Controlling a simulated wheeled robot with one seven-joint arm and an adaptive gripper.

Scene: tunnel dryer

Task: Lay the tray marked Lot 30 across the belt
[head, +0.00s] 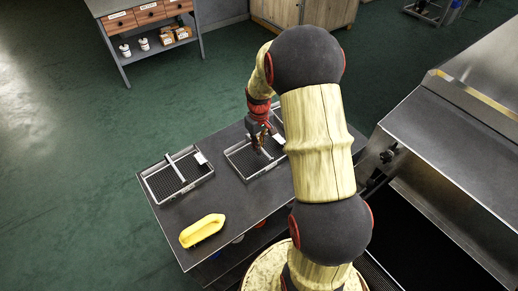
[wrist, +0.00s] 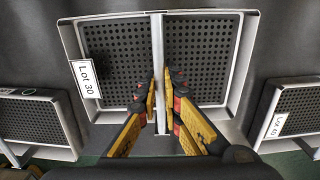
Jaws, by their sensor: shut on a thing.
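The tray marked Lot 30 (wrist: 247,65) is a shallow steel-rimmed tray with a dark perforated bottom and a central bar (wrist: 158,60). Its white label (wrist: 85,79) reads Lot 30 at the left rim in the wrist view. My gripper (wrist: 162,88) is shut on the central bar, one finger on each side. In the head view my gripper (head: 261,146) is at the middle tray (head: 236,165) on the dark table; my arm hides part of it. I cannot tell whether the tray touches the table. A dark surface (head: 415,238), perhaps the belt, lies beside the steel dryer (head: 440,130).
A similar tray (head: 152,188) lies at the table's left, and another (wrist: 290,112) shows at the wrist view's right edge. A drawer bench (head: 150,35) stands at the back left.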

